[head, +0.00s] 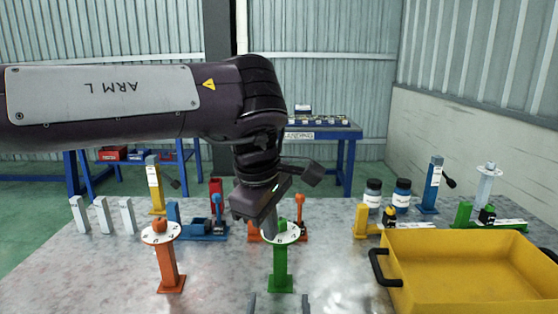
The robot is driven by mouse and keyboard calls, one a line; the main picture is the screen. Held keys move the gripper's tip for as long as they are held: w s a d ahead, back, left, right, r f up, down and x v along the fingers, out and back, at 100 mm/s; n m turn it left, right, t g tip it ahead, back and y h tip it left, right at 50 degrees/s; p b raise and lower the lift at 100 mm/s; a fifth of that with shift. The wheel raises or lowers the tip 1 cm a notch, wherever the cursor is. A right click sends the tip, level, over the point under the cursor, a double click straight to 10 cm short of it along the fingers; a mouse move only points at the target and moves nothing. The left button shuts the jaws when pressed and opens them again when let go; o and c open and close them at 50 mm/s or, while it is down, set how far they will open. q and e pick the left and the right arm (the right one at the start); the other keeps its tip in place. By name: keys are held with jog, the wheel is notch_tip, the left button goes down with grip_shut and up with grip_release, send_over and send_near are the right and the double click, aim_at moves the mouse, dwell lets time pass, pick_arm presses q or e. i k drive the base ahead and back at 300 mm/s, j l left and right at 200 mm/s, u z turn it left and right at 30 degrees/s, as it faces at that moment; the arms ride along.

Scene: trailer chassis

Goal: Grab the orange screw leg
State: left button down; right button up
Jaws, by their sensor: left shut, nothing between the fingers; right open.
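The orange screw leg (167,265) stands upright on the grey table at the front left, with a round white plate on top and a square orange foot. My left gripper (270,229) is shut and empty, pointing down in front of or over the white top of a green screw leg (281,265), to the right of the orange one. I cannot tell whether it touches that top. My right gripper (278,304) shows only as two grey fingertips at the bottom edge, open and apart, below the green leg's foot. Nothing hides the orange leg.
A yellow bin (470,265) with black handles fills the front right. Three pale blocks (102,216) stand at the left. Blue and orange parts, bottles (373,195) and other jacks stand along the back. The table (85,280) is clear left of the orange leg.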

aim_at(172, 281)
jog(key=k, duration=1.15)
